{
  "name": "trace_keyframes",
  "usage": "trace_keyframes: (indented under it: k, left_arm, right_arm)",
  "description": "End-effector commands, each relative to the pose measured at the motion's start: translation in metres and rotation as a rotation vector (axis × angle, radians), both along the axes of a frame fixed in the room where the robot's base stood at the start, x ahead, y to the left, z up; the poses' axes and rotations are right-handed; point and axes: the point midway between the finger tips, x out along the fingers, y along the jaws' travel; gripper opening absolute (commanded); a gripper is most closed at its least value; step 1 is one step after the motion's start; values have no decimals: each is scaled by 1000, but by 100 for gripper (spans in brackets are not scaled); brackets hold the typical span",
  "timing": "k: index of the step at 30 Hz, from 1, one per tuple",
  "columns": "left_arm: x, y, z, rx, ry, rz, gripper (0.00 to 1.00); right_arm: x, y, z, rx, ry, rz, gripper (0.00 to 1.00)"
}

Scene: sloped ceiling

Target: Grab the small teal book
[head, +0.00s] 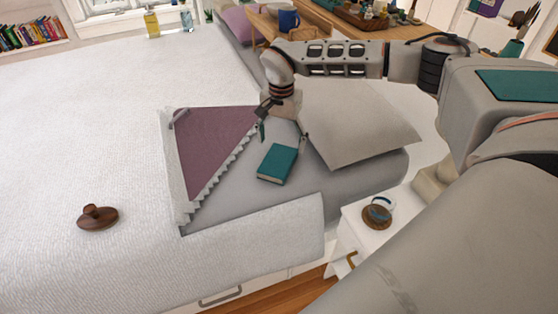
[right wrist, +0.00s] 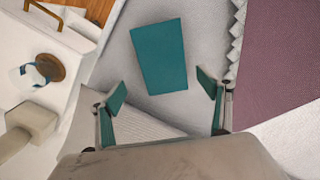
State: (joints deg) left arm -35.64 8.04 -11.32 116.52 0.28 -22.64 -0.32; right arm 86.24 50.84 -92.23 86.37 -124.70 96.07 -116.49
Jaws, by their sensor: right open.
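The small teal book (head: 278,163) lies flat on the grey sheet of the bed, in front of a grey pillow. In the right wrist view the book (right wrist: 159,57) lies beyond the fingertips, roughly centred between them. My right gripper (head: 283,137) is above the bed just behind the book, with its fingers apart. In the right wrist view the right gripper (right wrist: 162,88) is open and empty, its teal-padded fingers on either side of the near end of the book. Whether they touch the sheet cannot be told. My left gripper is not in view.
A purple cloth with a lace edge (head: 212,140) lies left of the book. The grey pillow (head: 350,122) is close behind and right. A white nightstand (head: 352,230) holds a round wooden-lidded item (head: 377,214). A brown wooden knob-like object (head: 97,217) lies on the white bedspread.

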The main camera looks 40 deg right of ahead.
Motion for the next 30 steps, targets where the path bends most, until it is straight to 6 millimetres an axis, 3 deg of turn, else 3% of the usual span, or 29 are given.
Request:
trace_keyframes:
  k: [18, 26, 30]
  left_arm:
    - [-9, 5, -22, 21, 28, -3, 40]
    - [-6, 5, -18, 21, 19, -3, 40]
    - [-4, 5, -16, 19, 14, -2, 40]
  right_arm:
    - [0, 8, -72, 3, 6, 0, 78]
    - [1, 8, -73, 3, 1, 0, 78]
    - [1, 8, -73, 3, 2, 0, 44]
